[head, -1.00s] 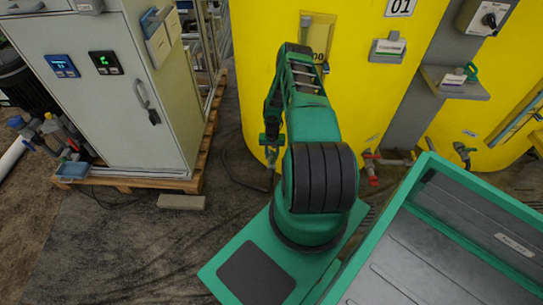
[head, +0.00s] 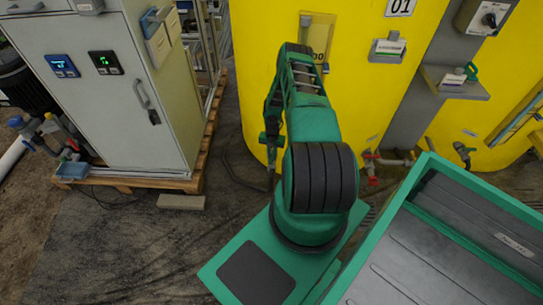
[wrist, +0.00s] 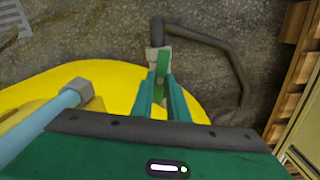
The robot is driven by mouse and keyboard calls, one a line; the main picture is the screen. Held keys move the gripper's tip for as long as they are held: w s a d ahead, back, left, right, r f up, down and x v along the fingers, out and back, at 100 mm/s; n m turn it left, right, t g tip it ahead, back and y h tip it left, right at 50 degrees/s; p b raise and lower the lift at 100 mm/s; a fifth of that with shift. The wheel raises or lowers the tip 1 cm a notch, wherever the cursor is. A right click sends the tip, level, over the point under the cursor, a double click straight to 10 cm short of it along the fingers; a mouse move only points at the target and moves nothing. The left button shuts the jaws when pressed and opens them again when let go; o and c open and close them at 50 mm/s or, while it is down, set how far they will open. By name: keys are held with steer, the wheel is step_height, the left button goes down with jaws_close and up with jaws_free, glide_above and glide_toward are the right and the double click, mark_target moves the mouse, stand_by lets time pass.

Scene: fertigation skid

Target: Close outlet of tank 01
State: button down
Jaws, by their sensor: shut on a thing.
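The yellow tank with the 01 plate (head: 400,6) stands behind my arm. My gripper (head: 271,155) is low in front of the tank's left side, partly hidden by my own arm in the head view. In the wrist view my gripper (wrist: 162,92) is shut on a small green piece (wrist: 162,68), which looks like a valve handle. It sits at a grey fitting (wrist: 155,54) with a dark bent hose (wrist: 225,50) leading off right. Its exact turn is hard to tell. A red-handled valve (head: 373,181) is on piping low at the tank's right side.
A grey cabinet (head: 130,100) stands on a wooden pallet (head: 190,184) at left. A black hose (head: 240,181) lies on the floor between cabinet and tank. In the wrist view a light blue pipe (wrist: 50,115) runs close left of my gripper.

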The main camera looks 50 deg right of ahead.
steer(key=m, duration=0.6)
steer(key=shift+w+a, duration=0.1)
steer(key=shift+w, duration=0.05)
steer(key=m, duration=0.6)
steer(key=shift+w, duration=0.15)
steer(key=shift+r, duration=0.1)
stand_by(0.3)
steer(key=c, duration=1.8)
jaws_free()
steer(key=shift+o, duration=0.4)
step_height(320, 180, up, 11)
steer(key=shift+f, duration=0.2)
steer(key=shift+o, duration=0.3)
